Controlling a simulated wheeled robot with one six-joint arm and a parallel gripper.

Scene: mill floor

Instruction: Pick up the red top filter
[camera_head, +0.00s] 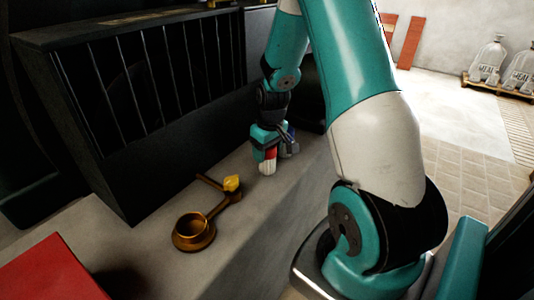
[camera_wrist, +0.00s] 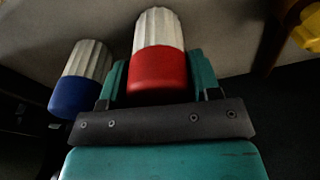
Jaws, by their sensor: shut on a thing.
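The red top filter (camera_wrist: 158,70) has a red cap and a white pleated body, and it sits between the two teal fingers of my gripper (camera_wrist: 160,78) in the wrist view. My gripper is shut on it. In the head view the red filter (camera_head: 270,155) shows at my gripper (camera_head: 266,146), its white end low over the grey ledge; I cannot tell if it touches the ledge. A blue filter (camera_wrist: 74,92) with a white pleated body is just left of it in the wrist view. In the head view the blue filter (camera_head: 291,136) is partly hidden behind my gripper.
A brass ring-shaped fitting (camera_head: 193,230) with an arm and a yellow knob (camera_head: 232,183) stands on the ledge (camera_head: 260,215). A black slatted rack (camera_head: 140,90) rises behind. A red surface (camera_head: 50,272) is at lower left. Sacks (camera_head: 489,60) sit on a pallet far right.

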